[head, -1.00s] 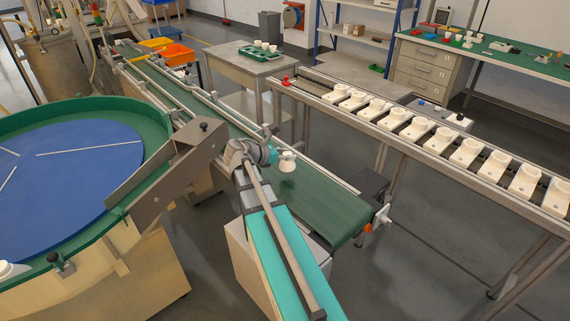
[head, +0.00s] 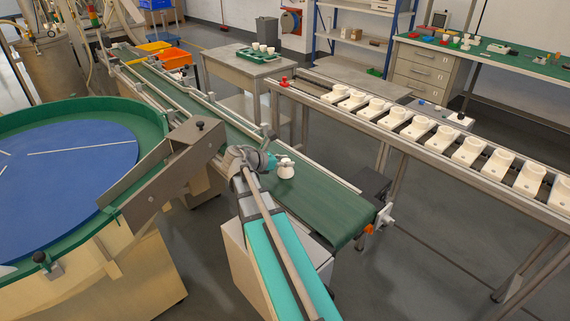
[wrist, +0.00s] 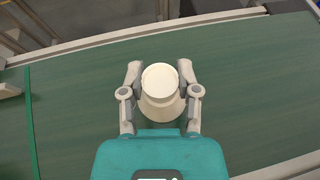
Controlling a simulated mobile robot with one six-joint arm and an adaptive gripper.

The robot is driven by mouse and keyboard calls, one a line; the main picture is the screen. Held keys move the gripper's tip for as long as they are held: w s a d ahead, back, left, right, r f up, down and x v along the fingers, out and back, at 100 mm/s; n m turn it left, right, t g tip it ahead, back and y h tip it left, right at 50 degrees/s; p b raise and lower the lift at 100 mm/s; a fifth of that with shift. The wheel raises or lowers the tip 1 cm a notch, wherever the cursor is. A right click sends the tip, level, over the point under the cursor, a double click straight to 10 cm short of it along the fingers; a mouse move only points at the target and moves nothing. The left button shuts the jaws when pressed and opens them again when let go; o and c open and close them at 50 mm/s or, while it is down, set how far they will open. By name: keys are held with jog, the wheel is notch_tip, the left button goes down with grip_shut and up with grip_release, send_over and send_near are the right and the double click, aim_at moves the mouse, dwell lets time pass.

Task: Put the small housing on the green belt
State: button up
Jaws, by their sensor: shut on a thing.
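The small housing (wrist: 160,82) is a cream-white cup-like piece, wider at one end. It sits between the two fingers of my gripper (wrist: 160,88), which are shut on it. In the head view the housing (head: 286,169) shows at the end of my gripper (head: 272,162), over the near part of the green belt (head: 325,208). In the wrist view the green belt (wrist: 255,95) fills the background behind it. I cannot tell whether the housing's underside touches the belt.
A round feeder with a blue disc (head: 70,165) stands at the left, its chute (head: 165,170) reaching the belt's side. Rails (head: 215,108) run along the belt. A rack with several white housings (head: 435,137) is at the right. The belt's near end is clear.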

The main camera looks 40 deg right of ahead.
jog(key=shift+f, duration=0.15)
jog(key=o, duration=1)
jog(key=shift+r, duration=0.2)
jog(key=shift+a+r, duration=0.25)
jog(key=shift+a, duration=0.2)
jog(key=p+v, duration=0.4)
jog(key=v, duration=0.7)
